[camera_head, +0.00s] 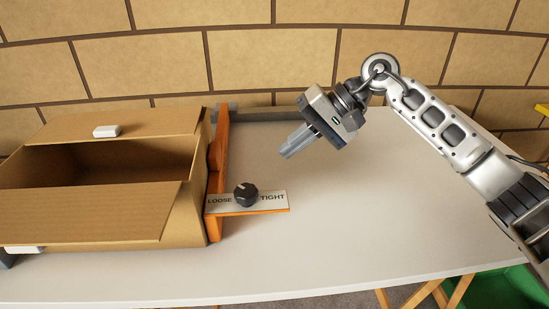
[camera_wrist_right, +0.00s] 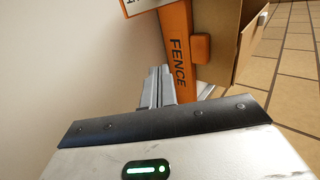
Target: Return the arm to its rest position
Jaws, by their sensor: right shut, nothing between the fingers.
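My right arm comes in from the right in the head view, bent above the table. Its gripper (camera_head: 286,154) is shut and empty, pointing down and left over the table, up and right of the black knob (camera_head: 246,194) and apart from it. The shut fingers also show in the right wrist view (camera_wrist_right: 157,76). The knob sits on a plate (camera_head: 275,201) marked LOOSE and TIGHT. My left gripper is not in view.
An open cardboard box (camera_head: 85,214) stands at the left against an orange fence (camera_head: 220,165), lettered FENCE in the wrist view (camera_wrist_right: 178,50). The white table (camera_head: 370,230) is clear in its middle and right. A brick wall (camera_head: 270,60) is behind.

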